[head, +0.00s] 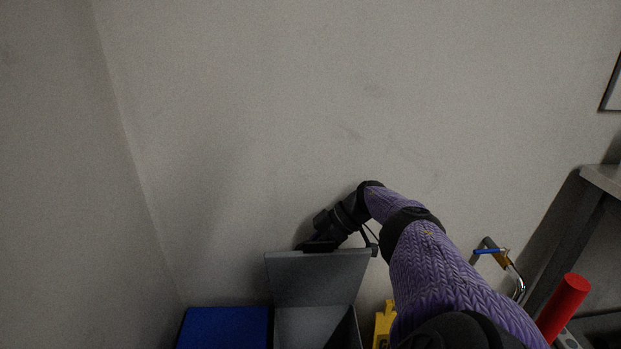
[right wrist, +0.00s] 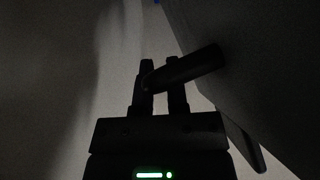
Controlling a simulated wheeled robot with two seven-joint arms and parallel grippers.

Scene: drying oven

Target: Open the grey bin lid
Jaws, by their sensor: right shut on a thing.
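The grey bin (head: 298,328) stands against the wall at the bottom of the head view. Its lid (head: 317,280) is raised and stands steeply tilted, with the bin's inside showing below it. My right gripper (head: 318,245) is at the lid's upper edge. In the right wrist view my right gripper (right wrist: 162,82) is shut on a dark bar (right wrist: 204,65), which looks like the lid's handle. A broad dark surface beside it, likely the lid (right wrist: 245,55), fills the right. My left gripper is not in view.
A blue bin (head: 222,328) stands left of the grey one. A yellow object (head: 384,322) is close on the right. A red cylinder (head: 563,308) and a metal pipe with a blue handle (head: 489,251) are farther right. Bare wall rises behind.

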